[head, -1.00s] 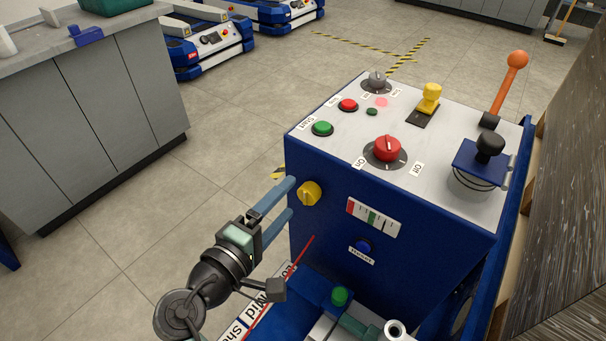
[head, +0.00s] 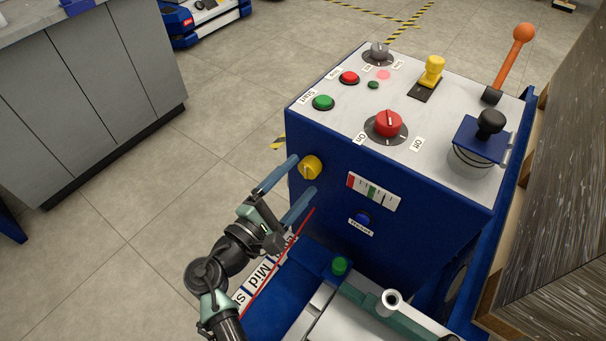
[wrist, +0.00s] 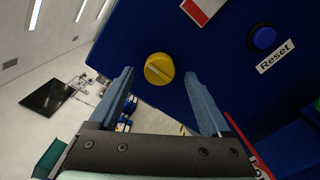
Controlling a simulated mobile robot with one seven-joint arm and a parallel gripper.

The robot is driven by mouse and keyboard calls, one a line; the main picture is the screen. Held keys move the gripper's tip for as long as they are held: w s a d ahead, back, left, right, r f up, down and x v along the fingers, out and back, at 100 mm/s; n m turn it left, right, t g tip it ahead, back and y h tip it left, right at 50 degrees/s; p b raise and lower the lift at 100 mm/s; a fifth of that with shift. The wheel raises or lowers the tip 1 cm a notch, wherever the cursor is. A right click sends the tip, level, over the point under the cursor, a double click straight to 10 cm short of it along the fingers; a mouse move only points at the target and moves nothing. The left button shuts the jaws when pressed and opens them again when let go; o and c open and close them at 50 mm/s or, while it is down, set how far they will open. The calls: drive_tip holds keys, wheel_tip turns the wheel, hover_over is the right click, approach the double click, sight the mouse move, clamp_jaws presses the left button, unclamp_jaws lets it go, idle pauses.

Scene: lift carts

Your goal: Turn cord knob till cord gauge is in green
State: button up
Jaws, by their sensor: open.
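The yellow cord knob (head: 311,167) sits on the blue front face of the control box, and it also shows in the wrist view (wrist: 158,69). My gripper (head: 304,176) is open, its two blue fingers pointing at that face. In the wrist view the knob lies between the fingertips (wrist: 159,75), closer to the left one, with a gap on the right. I cannot tell whether the tips reach around it. The gauge (head: 373,192) right of the knob has red, white and green bands; its pointer is too small to read. Only its red end (wrist: 197,9) shows in the wrist view.
A blue Reset button (head: 361,218) is below the gauge. The box top carries a red On/Off knob (head: 388,124), green and red buttons, a yellow switch and an orange-tipped lever (head: 514,60). A green button (head: 340,265) stands low in front. Open floor lies left.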

drive_tip(key=shift+x, duration=1.15)
clamp_jaws()
